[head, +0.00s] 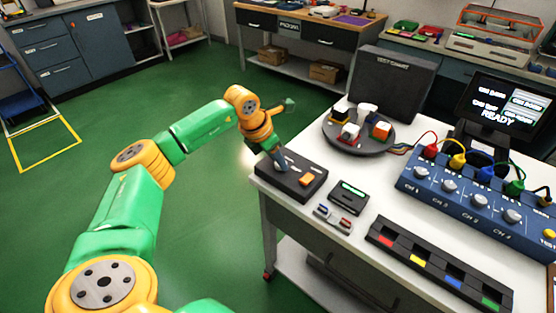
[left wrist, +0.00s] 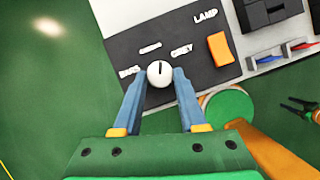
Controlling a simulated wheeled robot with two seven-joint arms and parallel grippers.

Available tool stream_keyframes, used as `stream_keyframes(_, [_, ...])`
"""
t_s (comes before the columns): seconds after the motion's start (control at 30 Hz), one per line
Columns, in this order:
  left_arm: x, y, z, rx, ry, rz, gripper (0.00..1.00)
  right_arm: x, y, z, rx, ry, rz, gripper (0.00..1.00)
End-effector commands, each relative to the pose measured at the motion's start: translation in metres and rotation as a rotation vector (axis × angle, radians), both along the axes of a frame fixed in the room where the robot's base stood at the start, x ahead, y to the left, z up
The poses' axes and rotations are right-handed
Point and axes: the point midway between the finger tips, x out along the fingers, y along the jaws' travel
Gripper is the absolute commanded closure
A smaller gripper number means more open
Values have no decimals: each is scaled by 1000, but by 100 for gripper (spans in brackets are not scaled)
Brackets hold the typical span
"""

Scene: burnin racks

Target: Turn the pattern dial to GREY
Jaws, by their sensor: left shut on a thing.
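The pattern dial (left wrist: 160,73) is a round white knob on a black control panel (head: 310,190), with a short dark mark pointing toward the top of the left wrist view. Around it are printed labels: one at left and one at upper left, too blurred to read surely, and GREY (left wrist: 181,49) at upper right. The mark points between the upper-left label and GREY. My left gripper (left wrist: 159,88) is shut on the knob, one blue finger on each side. In the head view my left gripper (head: 281,160) hides the dial.
An orange switch (left wrist: 219,48) labelled LAMP is beside the dial. On the white table (head: 350,240) are a small black display box (head: 348,197), a round black stand (head: 357,141) with blocks, a blue channel box (head: 470,205) with cables and a monitor (head: 507,108) reading READY.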

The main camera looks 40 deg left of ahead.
Motion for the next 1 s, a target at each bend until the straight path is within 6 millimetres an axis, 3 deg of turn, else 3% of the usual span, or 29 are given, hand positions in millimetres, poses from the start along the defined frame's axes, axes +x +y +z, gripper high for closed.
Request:
stream_keyframes(0.5, [2, 3, 0, -1, 2, -438, 100, 0, 0, 2, 0, 0, 0, 50])
stream_keyframes(1.0, [3, 4, -1, 2, 3, -638, 100, 0, 0, -1, 0, 0, 0, 50])
